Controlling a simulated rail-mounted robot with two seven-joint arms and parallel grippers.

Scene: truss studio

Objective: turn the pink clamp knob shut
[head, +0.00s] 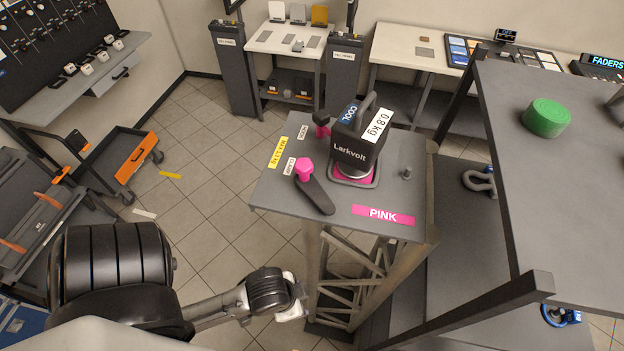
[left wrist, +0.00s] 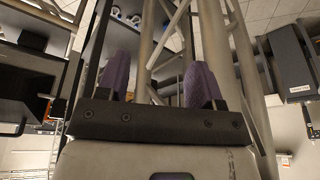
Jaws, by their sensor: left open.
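The PINK station table (head: 390,150) carries a black Larkvolt lamp (head: 350,152) on a pink round seat. A pink faceted knob (head: 304,167) stands left of the lamp, at one end of a dark flat lever (head: 316,194) that points toward the front edge. A second, smaller pink part with a black top (head: 321,124) is behind it; its exact form is hard to tell. My left gripper (head: 292,311) is low in front of the table, apart from the knob. In the left wrist view its two purple fingertips (left wrist: 160,82) are spread with nothing between them.
A truss stand (head: 350,275) holds up the table, close to my left gripper. A larger dark table (head: 560,190) with a green round roll (head: 547,118) is at the right. An orange-edged cart (head: 135,158) is at the left. The tiled floor between is mostly free.

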